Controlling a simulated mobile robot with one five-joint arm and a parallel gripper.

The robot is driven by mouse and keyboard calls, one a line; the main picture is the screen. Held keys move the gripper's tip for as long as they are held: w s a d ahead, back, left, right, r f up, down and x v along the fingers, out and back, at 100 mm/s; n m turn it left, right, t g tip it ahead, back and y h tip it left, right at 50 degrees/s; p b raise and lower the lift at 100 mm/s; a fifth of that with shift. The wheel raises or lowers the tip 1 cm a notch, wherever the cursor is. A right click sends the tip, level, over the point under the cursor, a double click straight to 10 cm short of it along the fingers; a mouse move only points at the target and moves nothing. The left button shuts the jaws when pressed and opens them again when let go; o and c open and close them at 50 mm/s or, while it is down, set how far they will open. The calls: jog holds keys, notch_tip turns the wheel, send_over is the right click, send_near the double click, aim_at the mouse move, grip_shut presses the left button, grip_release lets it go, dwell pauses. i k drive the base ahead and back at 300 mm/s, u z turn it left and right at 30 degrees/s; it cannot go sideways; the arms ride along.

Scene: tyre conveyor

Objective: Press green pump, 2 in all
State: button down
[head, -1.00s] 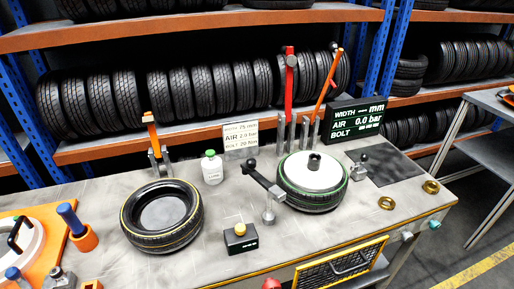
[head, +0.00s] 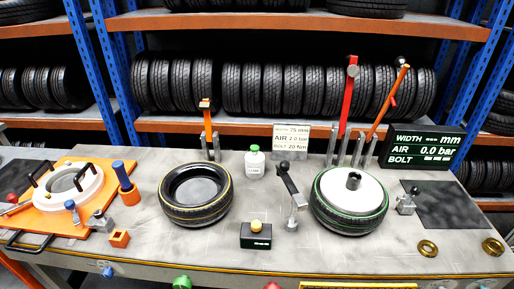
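A white bottle with a green cap (head: 255,162) stands upright on the grey workbench (head: 130,235), behind and between the two tyres. A green knob (head: 181,283) shows at the bottom edge of the picture, partly cut off. I cannot tell for sure which of these is the green pump. My gripper is not in view.
A yellow-striped tyre (head: 196,193) lies left, a green-striped tyre with a white disc (head: 350,200) right. A black-knobbed lever (head: 290,190) and a black box with a yellow button (head: 256,235) stand between them. A display (head: 421,147) reads AIR 0.0 bar.

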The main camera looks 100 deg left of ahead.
aim_at(255, 149)
jog(key=u, duration=2)
jog(key=k, duration=0.15)
jog(key=u, duration=2.9)
jog(key=i, duration=0.85)
jog(key=u, duration=0.25)
jog(key=k, duration=0.8)
jog(key=z, duration=0.2)
jog(key=i, duration=0.9)
jog(key=u, duration=0.05)
